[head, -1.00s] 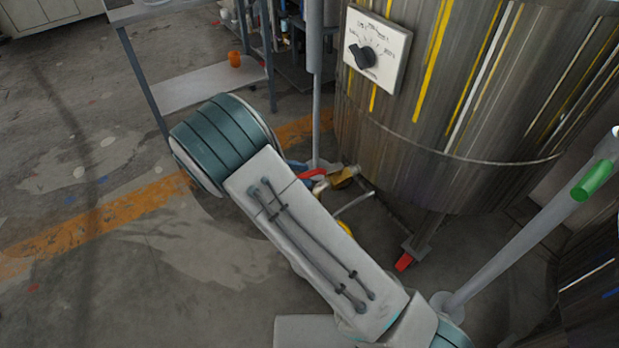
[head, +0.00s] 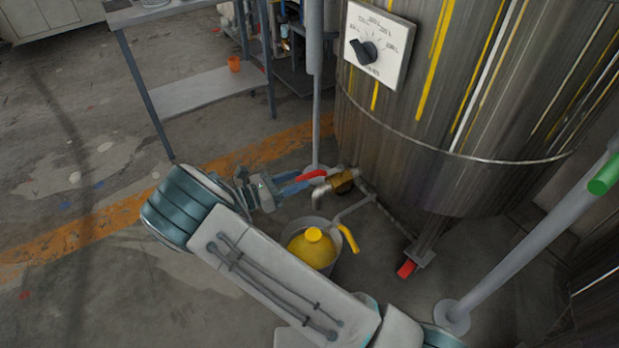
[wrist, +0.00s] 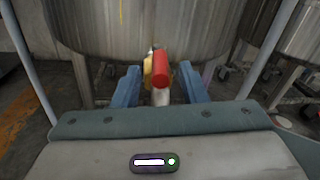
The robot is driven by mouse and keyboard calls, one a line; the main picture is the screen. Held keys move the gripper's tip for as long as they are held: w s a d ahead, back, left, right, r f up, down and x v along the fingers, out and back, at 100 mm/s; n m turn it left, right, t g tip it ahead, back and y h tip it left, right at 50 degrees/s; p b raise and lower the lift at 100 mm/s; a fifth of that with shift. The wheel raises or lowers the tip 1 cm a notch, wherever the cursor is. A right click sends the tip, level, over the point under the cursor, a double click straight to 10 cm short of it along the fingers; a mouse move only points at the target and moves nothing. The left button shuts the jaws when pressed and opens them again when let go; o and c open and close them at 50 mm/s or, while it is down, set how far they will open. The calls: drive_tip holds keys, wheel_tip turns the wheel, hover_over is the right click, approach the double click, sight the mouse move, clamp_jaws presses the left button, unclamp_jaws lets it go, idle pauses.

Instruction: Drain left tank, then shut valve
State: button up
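The tank (head: 420,120) is a streaked metal vessel with a white dial plate (head: 376,45) on its side. Low on it sits a brass valve (head: 345,180) with a red lever (head: 312,174) and a grey downturned spout (head: 320,197). The lever points left toward my gripper (head: 298,182). In the wrist view, the blue fingers of my gripper (wrist: 160,78) stand apart on either side of the red lever (wrist: 160,66); contact cannot be told. A bucket (head: 333,225) with a yellow rounded thing (head: 312,249) inside stands below the spout, partly hidden by my arm.
A second tank (head: 595,285) and a grey post with a green band (head: 604,180) stand at right. A metal shelf table (head: 205,92) with an orange cup (head: 234,64) stands at back left. The floor at left is open. A yellow grip (head: 349,238) hangs beside the bucket.

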sight(318, 172)
drive_tip(key=shift+b+x, duration=0.4)
drive_tip(key=shift+x, duration=1.95)
clamp_jaws()
